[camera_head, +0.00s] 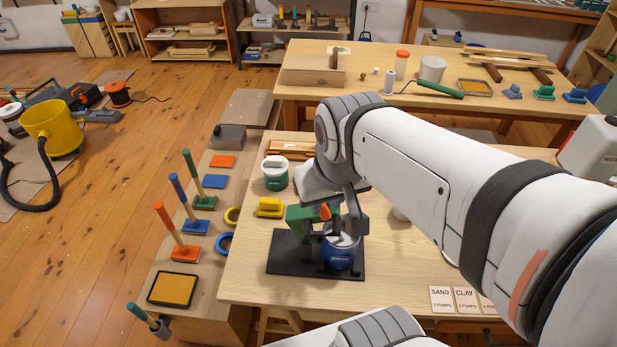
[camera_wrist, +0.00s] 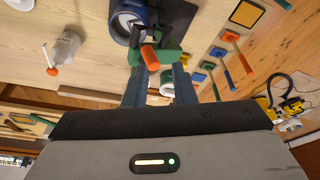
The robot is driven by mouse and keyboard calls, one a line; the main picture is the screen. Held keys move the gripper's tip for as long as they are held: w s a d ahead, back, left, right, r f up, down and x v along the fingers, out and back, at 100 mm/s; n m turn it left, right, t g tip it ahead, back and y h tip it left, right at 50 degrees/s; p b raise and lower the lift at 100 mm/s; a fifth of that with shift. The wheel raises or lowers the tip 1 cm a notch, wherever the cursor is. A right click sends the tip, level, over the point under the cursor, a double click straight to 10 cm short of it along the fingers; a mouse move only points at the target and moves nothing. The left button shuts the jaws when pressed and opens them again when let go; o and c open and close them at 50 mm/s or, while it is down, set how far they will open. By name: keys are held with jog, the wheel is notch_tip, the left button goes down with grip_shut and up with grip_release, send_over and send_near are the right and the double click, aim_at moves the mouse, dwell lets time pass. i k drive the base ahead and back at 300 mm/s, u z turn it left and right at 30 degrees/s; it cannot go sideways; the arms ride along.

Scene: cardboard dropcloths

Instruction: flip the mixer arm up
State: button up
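The mixer stands on a black base plate (camera_head: 288,258) on the near table. Its green mixer arm (camera_head: 300,218) appears lowered over a blue can (camera_head: 340,256). An orange knob (camera_head: 325,212) is at the arm's front end. My gripper (camera_head: 346,222) is at the mixer head, partly hiding it and the can. In the wrist view, my gripper's fingers (camera_wrist: 160,78) are apart, with the orange knob (camera_wrist: 150,57) at their tips. The green arm (camera_wrist: 170,52) lies just beyond, and the can (camera_wrist: 127,18) is above. Whether a finger touches the knob is unclear.
A green-labelled tub (camera_head: 275,174) and a yellow block (camera_head: 270,207) stand left of the mixer. A white jug (camera_head: 592,150) is at the far right. The tabletop before the mixer is clear.

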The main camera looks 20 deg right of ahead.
aim_at(300, 221)
jog(key=k, duration=1.25)
jog(key=z, duration=0.15)
jog(key=i, duration=0.8)
jog(key=z, duration=0.55)
